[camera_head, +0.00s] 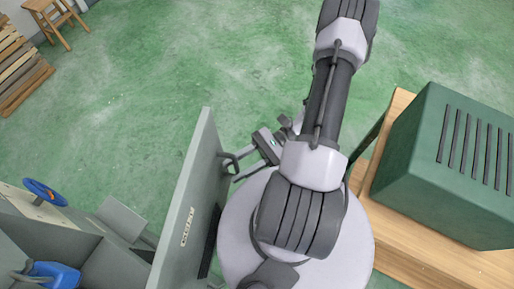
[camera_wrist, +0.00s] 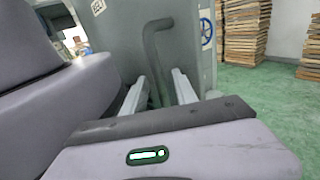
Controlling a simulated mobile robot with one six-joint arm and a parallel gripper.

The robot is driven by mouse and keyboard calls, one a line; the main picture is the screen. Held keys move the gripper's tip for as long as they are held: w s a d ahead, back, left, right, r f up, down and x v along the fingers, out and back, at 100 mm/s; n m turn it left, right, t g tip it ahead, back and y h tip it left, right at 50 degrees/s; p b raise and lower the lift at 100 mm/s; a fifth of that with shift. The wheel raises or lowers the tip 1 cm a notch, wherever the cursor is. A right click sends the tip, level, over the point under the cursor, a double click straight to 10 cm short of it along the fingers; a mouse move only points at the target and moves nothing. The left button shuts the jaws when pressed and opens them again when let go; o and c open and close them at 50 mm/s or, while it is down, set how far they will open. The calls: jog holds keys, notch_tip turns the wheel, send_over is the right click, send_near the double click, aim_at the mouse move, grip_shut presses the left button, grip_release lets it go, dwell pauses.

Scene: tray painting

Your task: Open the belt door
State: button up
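The belt door is a grey-green panel (camera_head: 186,195) left of my arm in the head view, with a small label on it. A grey bar handle (camera_head: 229,160) sticks out from its right side. In the wrist view, the bent handle (camera_wrist: 156,45) stands in front of the grey panel (camera_wrist: 115,40). My gripper (camera_head: 242,165) is at the handle. Its two fingers, seen in the wrist view (camera_wrist: 160,88), are apart, one on each side of the bar, with gaps visible.
A grey machine with a blue handwheel (camera_head: 44,192) and a blue object (camera_head: 55,275) is at the lower left. A green vented box (camera_head: 425,165) stands on a wooden table (camera_head: 395,225) at the right. Pallets (camera_head: 20,70) and a stool (camera_head: 50,15) are far off. Green floor is free beyond.

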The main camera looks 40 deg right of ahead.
jog(key=p+v, duration=0.1)
jog(key=v, duration=1.6)
jog(key=shift+d+p, duration=0.2)
jog(key=shift+p, duration=0.2)
